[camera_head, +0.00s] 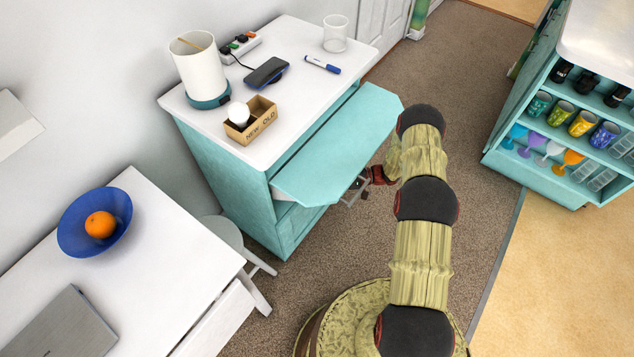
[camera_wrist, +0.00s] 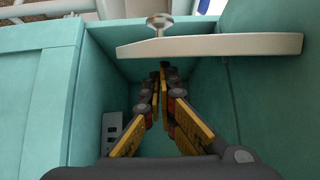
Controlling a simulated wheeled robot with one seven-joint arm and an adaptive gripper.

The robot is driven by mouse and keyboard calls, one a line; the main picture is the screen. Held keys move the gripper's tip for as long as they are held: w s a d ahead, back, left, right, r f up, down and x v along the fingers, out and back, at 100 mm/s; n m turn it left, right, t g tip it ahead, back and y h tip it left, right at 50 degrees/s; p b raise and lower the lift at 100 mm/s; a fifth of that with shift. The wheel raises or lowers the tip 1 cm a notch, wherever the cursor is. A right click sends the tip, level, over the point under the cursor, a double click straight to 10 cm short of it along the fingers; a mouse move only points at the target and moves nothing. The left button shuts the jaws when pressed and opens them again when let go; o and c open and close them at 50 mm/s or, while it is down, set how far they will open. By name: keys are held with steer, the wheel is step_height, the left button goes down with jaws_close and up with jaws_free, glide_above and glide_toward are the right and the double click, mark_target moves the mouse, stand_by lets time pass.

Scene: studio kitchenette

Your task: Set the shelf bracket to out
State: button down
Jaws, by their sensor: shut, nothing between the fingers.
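The shelf bracket (camera_wrist: 215,45) is a pale flat bar with a round metal knob (camera_wrist: 160,22) in the wrist view. It runs across the upper part of the picture. My gripper (camera_wrist: 164,72) is shut and empty. Its fingertips lie just below the bar's left part in that view, inside a turquoise recess; I cannot tell if they touch the bar. In the head view the turquoise shelf leaf (camera_head: 340,150) sticks out from the side of the cabinet. My gripper (camera_head: 362,182) is partly visible by the leaf's outer edge. The bracket's joint with the cabinet is not clear.
A stool (camera_head: 222,232) stands close by. Carpet (camera_head: 460,80) is free toward the open shelf unit (camera_head: 570,110).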

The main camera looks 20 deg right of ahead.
stand_by(0.3)
steer(key=s+a+m+t+h+p, duration=0.2)
steer(key=s+a+m+t+p, duration=0.1)
steer(key=s, duration=0.5)
steer(key=shift+a+m+t+h+p, duration=0.4)
steer(key=shift+m+t+p, duration=0.4)
steer(key=shift+t+p, duration=0.8)
steer(key=shift+t+b, duration=0.3)
steer(key=shift+b, duration=0.05)
